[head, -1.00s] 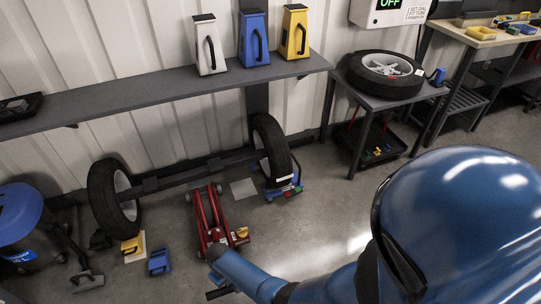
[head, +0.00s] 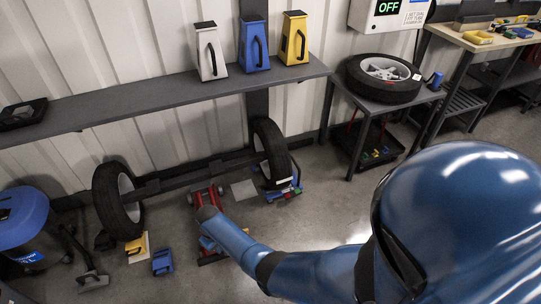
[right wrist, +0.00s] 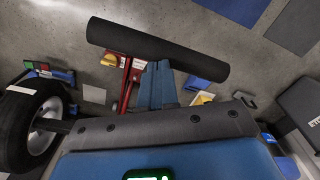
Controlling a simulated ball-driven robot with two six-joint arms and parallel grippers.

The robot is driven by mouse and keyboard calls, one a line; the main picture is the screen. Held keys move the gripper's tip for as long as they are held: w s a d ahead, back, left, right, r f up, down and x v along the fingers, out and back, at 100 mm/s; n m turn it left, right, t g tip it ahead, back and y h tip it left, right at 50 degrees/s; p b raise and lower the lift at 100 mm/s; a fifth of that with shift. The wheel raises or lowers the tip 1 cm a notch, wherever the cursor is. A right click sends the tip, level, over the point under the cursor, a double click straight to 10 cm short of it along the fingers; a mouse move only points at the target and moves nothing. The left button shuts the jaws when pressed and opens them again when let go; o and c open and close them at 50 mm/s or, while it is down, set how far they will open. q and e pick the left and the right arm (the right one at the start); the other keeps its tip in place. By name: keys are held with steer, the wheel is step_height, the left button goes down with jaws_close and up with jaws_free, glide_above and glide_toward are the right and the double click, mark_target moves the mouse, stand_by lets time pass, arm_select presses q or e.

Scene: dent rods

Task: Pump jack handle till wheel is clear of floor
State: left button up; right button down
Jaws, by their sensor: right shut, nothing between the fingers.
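The red floor jack (head: 214,196) stands on the floor under the dark axle, between the two wheels; my right arm covers most of it. Its red arms also show in the right wrist view (right wrist: 126,84). A thick black handle bar (right wrist: 150,48) crosses the right wrist view. My right gripper (right wrist: 160,68) has blue fingers, shut and empty, with tips at the bar's lower edge; touching cannot be told. In the head view the gripper (head: 208,243) is partly behind my forearm. The right wheel (head: 271,150) and left wheel (head: 117,200) appear near floor level; any gap is unclear. My left gripper is out of view.
A yellow block (head: 135,246) and a blue block (head: 162,262) lie on the floor left of the jack. Coloured items (head: 285,190) lie by the right wheel. A blue drum (head: 24,218) stands far left. A shelf (head: 150,98) runs above the axle.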

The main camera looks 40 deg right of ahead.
steer(key=shift+f, duration=0.1)
steer(key=s+a+f+b, duration=0.1)
steer(key=s+f+b, duration=0.3)
steer(key=f, duration=0.5)
steer(key=s+a+f+b, duration=0.2)
steer(key=s+f+b, duration=0.3)
steer(key=s+f, duration=0.2)
step_height(320, 180, down, 2)
steer(key=shift+a+f, duration=0.15)
steer(key=shift+f, duration=0.05)
steer(key=shift+s, duration=0.1)
steer(key=w+d+r+p, duration=0.1)
steer(key=w+r+p, duration=0.2)
steer(key=r, duration=0.3)
steer(key=w+d+r+p, duration=0.1)
steer(key=w+r+p, duration=0.2)
steer(key=r, duration=0.3)
steer(key=w+d+r+p, duration=0.1)
steer(key=w+r+p, duration=0.3)
steer(key=w+r, duration=0.1)
steer(key=shift+w+d+r, duration=0.1)
steer(key=shift+d+r, duration=0.05)
steer(key=shift+r, duration=0.65)
